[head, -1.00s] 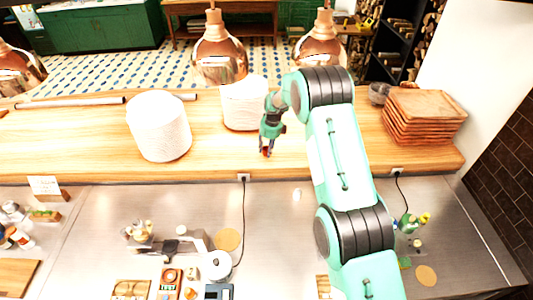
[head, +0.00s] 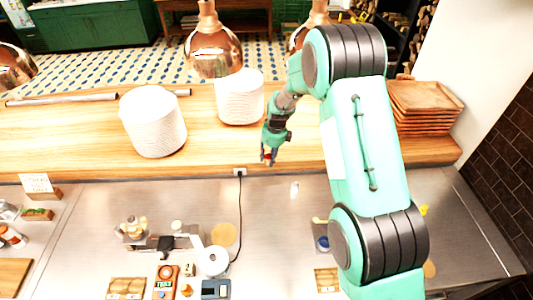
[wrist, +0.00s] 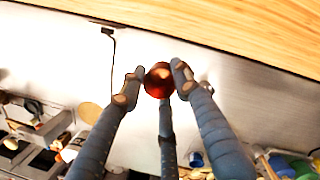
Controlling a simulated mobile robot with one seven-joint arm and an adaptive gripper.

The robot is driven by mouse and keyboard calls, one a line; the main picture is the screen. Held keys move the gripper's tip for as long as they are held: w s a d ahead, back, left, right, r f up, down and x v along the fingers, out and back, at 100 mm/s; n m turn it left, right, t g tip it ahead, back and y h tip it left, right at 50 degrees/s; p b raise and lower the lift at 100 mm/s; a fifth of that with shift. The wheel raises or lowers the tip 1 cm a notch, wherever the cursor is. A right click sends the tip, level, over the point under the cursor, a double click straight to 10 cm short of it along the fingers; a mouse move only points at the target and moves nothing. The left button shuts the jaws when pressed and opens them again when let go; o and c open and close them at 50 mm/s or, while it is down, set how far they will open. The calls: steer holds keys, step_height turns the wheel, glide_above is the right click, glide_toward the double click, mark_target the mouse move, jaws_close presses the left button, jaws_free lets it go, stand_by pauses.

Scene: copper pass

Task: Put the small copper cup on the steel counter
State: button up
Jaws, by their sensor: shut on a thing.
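The small copper cup (wrist: 158,82) shows in the wrist view as a round, shiny red-copper shape between the fingertips. My gripper (wrist: 158,76) is shut on it, with fingers on both sides and one below. In the head view my gripper (head: 269,158) hangs fingers down near the front edge of the wooden shelf, and the cup there is mostly hidden by the fingers. The steel counter (head: 290,235) lies below and in front of the shelf. In the wrist view the bare steel (wrist: 225,95) shows beneath the cup, which appears held above it.
The wooden shelf (head: 60,150) bears two white plate stacks (head: 153,122) (head: 239,97) and wooden trays (head: 425,105). Copper lamps (head: 214,50) hang above. Mid-counter is fairly clear.

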steer(key=shift+s+d+r, duration=0.1)
steer(key=shift+s+d, duration=0.1)
steer(key=shift+s, duration=0.7)
steer(key=shift+s+d+r, duration=0.1)
steer(key=shift+s+d, duration=0.05)
steer(key=shift+s, duration=0.75)
steer(key=shift+f+b, duration=0.1)
steer(key=shift+b, duration=0.2)
steer(key=s+d+f+n+g+b, duration=0.1)
steer(key=d+f+n+b, duration=0.2)
steer(key=d+n+b, duration=0.2)
steer(key=s+d+f+n+g+b, duration=0.1)
steer(key=d+f+n+b, duration=0.3)
steer(key=d+n, duration=0.4)
steer(key=s+d+f+n+h+b, duration=0.1)
steer(key=d+f+n+b, duration=0.3)
steer(key=n, duration=0.5)
steer(key=shift+s+d+f+n+g+b, duration=0.1)
steer(key=shift+s+d+n+g+b, duration=0.1)
steer(key=shift+s+d+b, duration=0.4)
steer(key=shift+s+d+f+n+g+b, duration=0.1)
steer(key=shift+s+d+n+g+b, duration=0.15)
steer(key=shift+d+b, duration=0.45)
steer(key=shift+s+d+f+n+b, duration=0.1)
steer(key=shift+s+d+n+b, duration=0.1)
steer(key=shift+d+n, duration=0.3)
steer(key=shift+s+d+f+n+b, duration=0.1)
steer(key=shift+s+d+n+b, duration=0.1)
steer(key=shift+d+n, duration=0.2)
